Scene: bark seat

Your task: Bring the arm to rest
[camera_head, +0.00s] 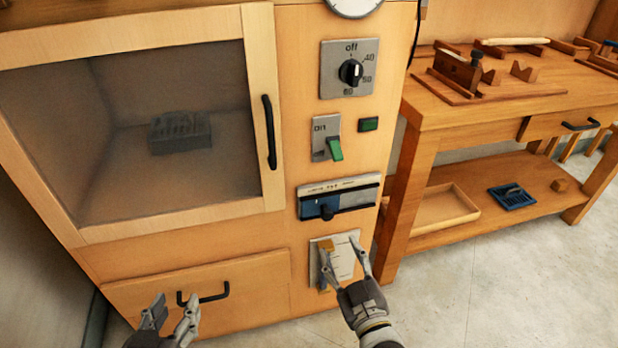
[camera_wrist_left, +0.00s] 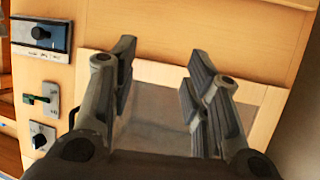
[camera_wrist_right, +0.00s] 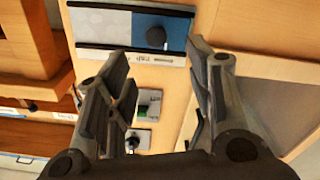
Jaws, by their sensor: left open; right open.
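My left gripper (camera_head: 172,322) is open and empty at the bottom left of the head view, in front of the cabinet's lower drawer (camera_head: 240,296). In the left wrist view its fingers (camera_wrist_left: 158,85) stand apart with the cabinet front behind them. My right gripper (camera_head: 345,264) is open in front of the lowest panel plate (camera_head: 338,256) on the cabinet, partly covering it. In the right wrist view its fingers (camera_wrist_right: 160,85) are apart with nothing between them. I cannot tell whether the right fingertips touch the plate.
The wooden cabinet carries a dial (camera_head: 351,72), a green switch (camera_head: 335,149), a blue slider panel (camera_head: 339,198) and a windowed door (camera_head: 150,130). A dark block (camera_head: 180,133) sits behind the window. A workbench (camera_head: 500,104) stands right, with a blue tray (camera_head: 511,197) below. The floor at lower right is clear.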

